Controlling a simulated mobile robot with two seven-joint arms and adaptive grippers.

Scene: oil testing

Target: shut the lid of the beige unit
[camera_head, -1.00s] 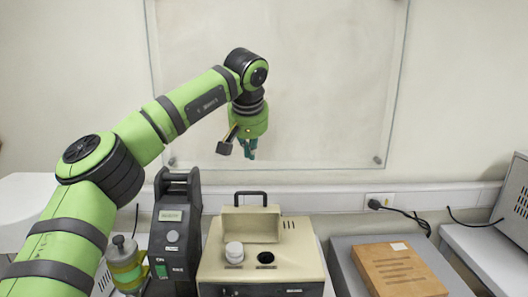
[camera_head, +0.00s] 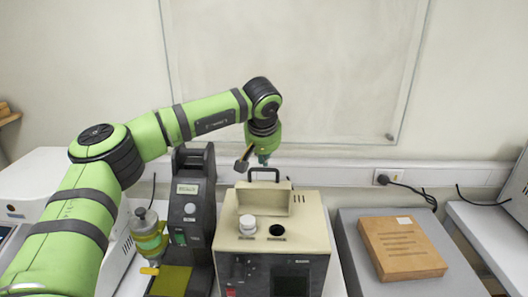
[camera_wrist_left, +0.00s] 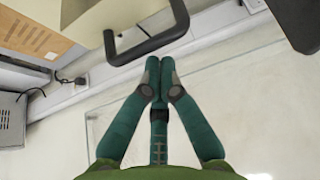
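The beige unit (camera_head: 318,228) stands on the bench with its lid (camera_head: 266,201) raised upright at the back. The lid's black handle (camera_head: 264,170) is on top; the lid (camera_wrist_left: 88,18) and handle (camera_wrist_left: 150,42) also show in the left wrist view. A white cap (camera_head: 248,222) and a dark round hole (camera_head: 277,230) lie open in front of the lid. My left gripper (camera_head: 263,160) points down just above the handle, apparently on its wall side; its teal fingertips (camera_wrist_left: 159,66) are together and empty. Contact with the handle cannot be told. My right gripper is out of view.
A brown box (camera_head: 400,250) lies on a grey surface to the right. A glass board (camera_head: 300,80) is on the wall behind. The space above the unit's top is clear.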

